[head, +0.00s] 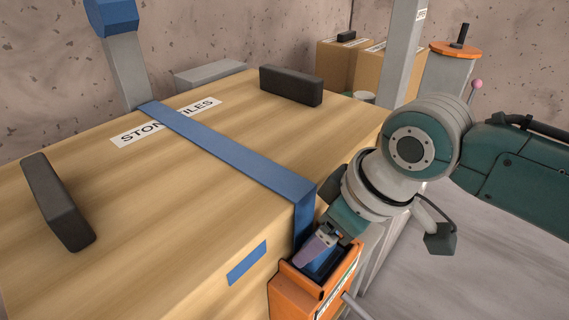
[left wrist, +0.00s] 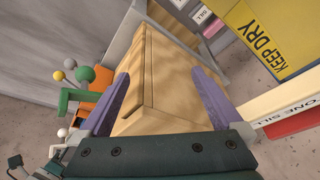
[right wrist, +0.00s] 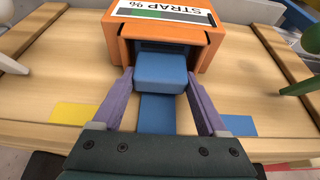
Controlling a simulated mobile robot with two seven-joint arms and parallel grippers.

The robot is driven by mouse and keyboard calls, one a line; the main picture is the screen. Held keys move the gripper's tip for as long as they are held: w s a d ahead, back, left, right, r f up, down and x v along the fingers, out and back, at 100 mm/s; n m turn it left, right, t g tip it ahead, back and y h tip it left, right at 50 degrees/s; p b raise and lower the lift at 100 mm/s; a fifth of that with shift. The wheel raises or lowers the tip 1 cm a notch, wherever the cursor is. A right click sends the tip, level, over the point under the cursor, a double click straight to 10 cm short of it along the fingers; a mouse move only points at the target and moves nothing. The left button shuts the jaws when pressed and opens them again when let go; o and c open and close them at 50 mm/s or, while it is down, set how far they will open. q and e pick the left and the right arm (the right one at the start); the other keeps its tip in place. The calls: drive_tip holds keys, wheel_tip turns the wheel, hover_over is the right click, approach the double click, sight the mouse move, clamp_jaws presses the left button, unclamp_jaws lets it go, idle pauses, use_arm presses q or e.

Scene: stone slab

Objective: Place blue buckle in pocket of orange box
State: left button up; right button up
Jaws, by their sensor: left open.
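The orange box (head: 283,292) is at the front right side of the wooden crate, its pocket open toward the top. In the right wrist view the orange box (right wrist: 208,45) has a "STRAP" label. The blue buckle (right wrist: 160,72) is at the mouth of the pocket, its far end hidden inside. My right gripper (right wrist: 160,80) has its purple fingers against both sides of the buckle. In the head view my right gripper (head: 318,250) reaches down at the pocket and partly hides the buckle.
A blue strap (head: 230,152) runs over the wooden crate (head: 120,190), which has black handles (head: 290,85) on top. A grey post (head: 404,50) and cardboard boxes (head: 340,65) stand behind. A yellow "KEEP DRY" panel (left wrist: 270,40) is in the left wrist view.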

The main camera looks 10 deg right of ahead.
drive_tip(key=o, duration=0.3)
drive_tip(key=shift+o, duration=0.2)
drive_tip(key=p+v, duration=0.5)
drive_tip(key=v, duration=0.6)
drive_tip(key=s+a+m, duration=0.2)
drive_tip(key=s, duration=0.7)
drive_tip(key=s+d+m+h, duration=0.2)
drive_tip(key=s+d+m, duration=0.1)
drive_tip(key=s+d, duration=0.3)
drive_tip(key=shift+s+d+r+m+h, duration=0.2)
drive_tip(key=shift+s+m+h, duration=0.1)
drive_tip(key=shift+s, duration=0.75)
